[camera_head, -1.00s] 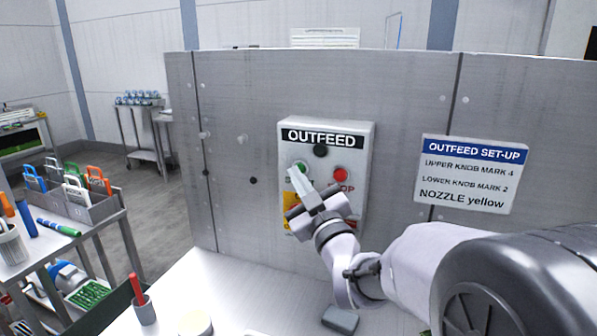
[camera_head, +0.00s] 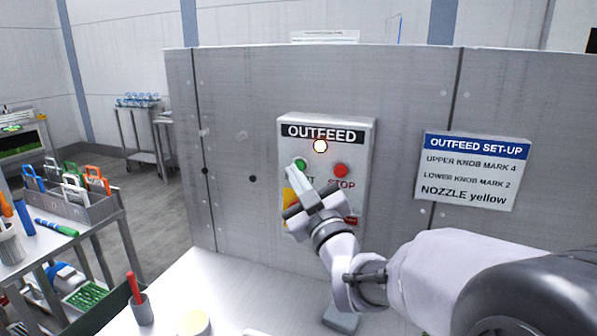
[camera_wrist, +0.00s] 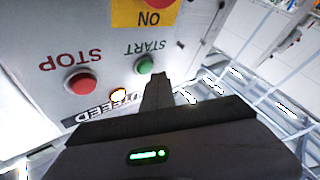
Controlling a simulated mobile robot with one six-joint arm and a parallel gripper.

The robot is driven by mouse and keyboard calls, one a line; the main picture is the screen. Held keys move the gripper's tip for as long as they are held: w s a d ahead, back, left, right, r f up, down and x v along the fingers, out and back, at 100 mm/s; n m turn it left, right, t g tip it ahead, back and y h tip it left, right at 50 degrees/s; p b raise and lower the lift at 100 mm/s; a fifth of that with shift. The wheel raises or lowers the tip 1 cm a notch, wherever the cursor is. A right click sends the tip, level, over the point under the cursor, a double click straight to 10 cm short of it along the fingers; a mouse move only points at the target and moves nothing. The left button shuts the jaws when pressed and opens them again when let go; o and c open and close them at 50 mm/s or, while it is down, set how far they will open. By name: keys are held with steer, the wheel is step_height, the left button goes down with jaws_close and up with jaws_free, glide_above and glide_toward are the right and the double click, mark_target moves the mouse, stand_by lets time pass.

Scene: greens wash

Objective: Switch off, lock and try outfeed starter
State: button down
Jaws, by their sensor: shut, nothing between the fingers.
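The OUTFEED starter box (camera_head: 362,150) is fixed to the grey panel. Its round lamp (camera_head: 320,146) glows; it also shows lit in the wrist view (camera_wrist: 118,95). Below it are the green START button (camera_head: 301,163) and the red STOP button (camera_head: 341,170), with STOP also clear in the wrist view (camera_wrist: 80,83). My gripper (camera_head: 293,168) is shut and empty, its tips right at the START button; I cannot tell whether they touch it. My gripper hides most of the lower box, where a yellow plate (camera_wrist: 150,14) with a red part shows.
A grey tray (camera_head: 95,208) on the left cart holds several coloured padlocks. A grey cup (camera_head: 143,312) with a red marker and a pale round tub (camera_head: 194,322) stand on the white bench. A dark grey block (camera_head: 341,320) lies below my arm. A set-up sign (camera_head: 474,172) hangs right.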

steer(key=s+b, duration=0.1)
steer(key=s+a+b, duration=0.1)
steer(key=s, duration=0.2)
steer(key=shift+s+a+b, duration=0.35)
steer(key=shift+a+b, duration=0.05)
stand_by(0.5)
